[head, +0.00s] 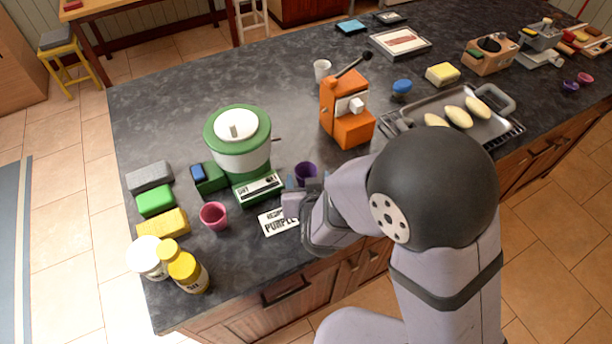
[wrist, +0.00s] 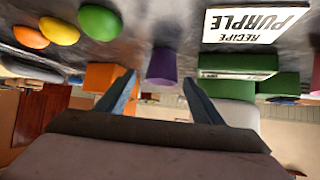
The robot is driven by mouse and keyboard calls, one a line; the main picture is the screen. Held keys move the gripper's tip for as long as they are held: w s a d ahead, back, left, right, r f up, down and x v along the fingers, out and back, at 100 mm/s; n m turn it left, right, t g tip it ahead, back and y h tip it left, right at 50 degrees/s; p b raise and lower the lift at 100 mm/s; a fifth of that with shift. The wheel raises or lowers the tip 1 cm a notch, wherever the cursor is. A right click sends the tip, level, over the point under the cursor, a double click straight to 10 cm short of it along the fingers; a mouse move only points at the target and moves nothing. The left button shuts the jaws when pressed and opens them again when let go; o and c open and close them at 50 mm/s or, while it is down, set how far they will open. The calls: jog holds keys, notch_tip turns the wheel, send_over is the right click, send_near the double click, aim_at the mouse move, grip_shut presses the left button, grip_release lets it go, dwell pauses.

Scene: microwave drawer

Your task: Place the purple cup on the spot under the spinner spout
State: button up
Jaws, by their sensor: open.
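The purple cup (head: 306,172) stands on the dark counter, just right of the green-and-white spinner (head: 238,150). The spinner's green base (head: 259,188) carries a white label; I cannot make out the spout or the spot under it. My gripper (head: 297,198) is low over the counter on the near side of the cup, partly hidden by my arm. In the upside-down wrist view, the purple cup (wrist: 162,65) shows between the two fingers of my open gripper (wrist: 159,78), near their tips. I cannot tell whether they touch it. The green base (wrist: 238,66) is beside the right finger.
A "RECIPE PURPLE" card (head: 279,221) lies in front of the spinner. A pink cup (head: 213,215) stands left of it. An orange machine (head: 346,108) with a lever stands behind the purple cup. Sponges, blocks and yellow jars (head: 187,271) crowd the left end.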

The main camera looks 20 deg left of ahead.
aim_at(305, 170)
jog(key=shift+p+x, duration=0.9)
jog(key=shift+x, duration=1.7)
jog(key=shift+s+a, duration=0.1)
jog(key=shift+a, duration=0.05)
jog(key=c, duration=1.2)
jog(key=shift+o, duration=0.2)
jog(key=shift+r, duration=0.15)
notch_tip(305, 170, up, 10)
jog(key=shift+f, duration=0.1)
